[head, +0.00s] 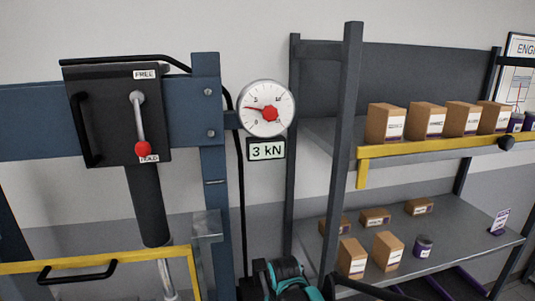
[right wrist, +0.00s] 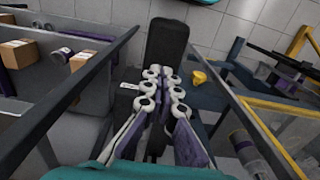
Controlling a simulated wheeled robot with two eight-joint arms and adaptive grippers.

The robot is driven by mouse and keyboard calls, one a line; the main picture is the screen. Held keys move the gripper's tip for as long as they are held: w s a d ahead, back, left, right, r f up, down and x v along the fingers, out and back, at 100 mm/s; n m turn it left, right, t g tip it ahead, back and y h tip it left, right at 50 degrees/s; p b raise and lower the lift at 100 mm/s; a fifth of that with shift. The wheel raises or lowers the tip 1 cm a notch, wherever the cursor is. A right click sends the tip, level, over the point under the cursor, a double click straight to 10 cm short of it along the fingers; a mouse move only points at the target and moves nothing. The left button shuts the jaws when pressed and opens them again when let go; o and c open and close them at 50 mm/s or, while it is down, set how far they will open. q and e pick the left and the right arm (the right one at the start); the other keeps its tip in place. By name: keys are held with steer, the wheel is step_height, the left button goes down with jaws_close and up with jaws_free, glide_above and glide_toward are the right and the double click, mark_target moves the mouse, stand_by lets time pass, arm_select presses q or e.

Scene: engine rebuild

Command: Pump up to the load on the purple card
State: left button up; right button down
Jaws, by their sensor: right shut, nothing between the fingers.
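The press shows in the head view, with a black box (head: 115,112) on its blue frame and a black cylinder (head: 148,205) below. Its lever with a red knob (head: 143,148) points down to HOLD. The round gauge (head: 266,108) has a red needle low on its scale, and the readout (head: 266,150) says 3 kN. A small purple-and-white card (head: 499,222) stands on the shelf at the right; its text is too small to read. My right gripper (right wrist: 164,74) is shut and empty, with a dark block (right wrist: 167,40) beyond its fingers. The pump handle is not clearly identifiable. My left gripper is out of view.
A shelf rack (head: 450,228) on the right holds several cardboard boxes and a purple can (head: 423,246). Its dark post (head: 345,140) stands between press and shelf. A yellow rail with a black handle (head: 77,272) crosses the lower left. My teal arm part shows at bottom centre.

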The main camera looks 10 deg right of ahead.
steer(key=shift+f+b, duration=0.5)
steer(key=shift+f, duration=0.35)
stand_by(0.5)
steer(key=shift+f+b, duration=0.9)
steer(key=shift+f, duration=0.3)
stand_by(0.4)
steer(key=shift+f+b, duration=0.9)
steer(key=shift+f, duration=0.15)
stand_by(0.4)
steer(key=shift+f+b, duration=0.3)
steer(key=shift+b, duration=0.05)
stand_by(0.8)
